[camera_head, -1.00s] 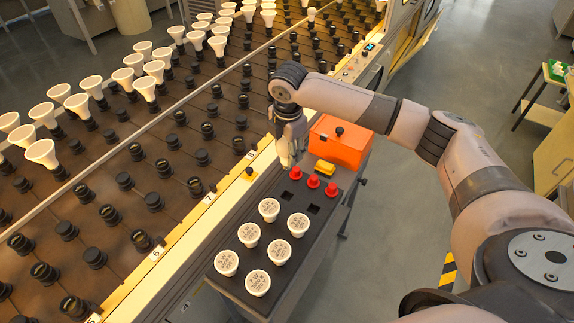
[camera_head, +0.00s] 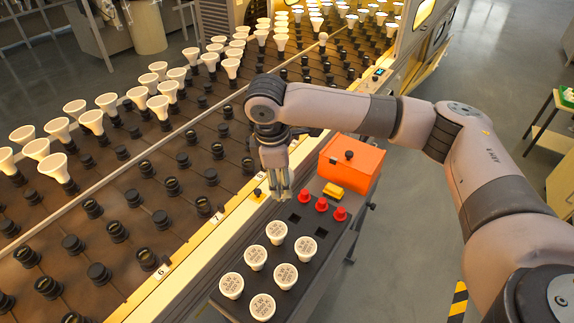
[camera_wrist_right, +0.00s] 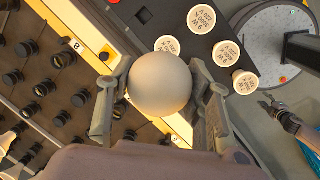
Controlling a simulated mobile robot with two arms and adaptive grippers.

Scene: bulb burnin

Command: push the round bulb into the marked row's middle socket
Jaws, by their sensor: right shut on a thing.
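A round pale bulb (camera_wrist_right: 160,84) is between the fingers of my right gripper (camera_wrist_right: 158,112) in the right wrist view. The gripper is shut on it. In the head view the right gripper (camera_head: 279,190) points down above the tray's rack-side edge, and its fingers mostly hide the bulb. Rows of black sockets (camera_head: 182,160) run across the brown rack. What looks like my left gripper (camera_wrist_right: 284,117) shows at the wrist view's right; its jaws are unclear.
The dark tray (camera_head: 325,265) holds several white bulbs (camera_head: 276,232), empty holes and red caps (camera_head: 321,204). An orange box (camera_head: 350,160) stands behind them. Many tall white reflector bulbs (camera_head: 92,122) fill the far sockets. The nearer sockets are empty.

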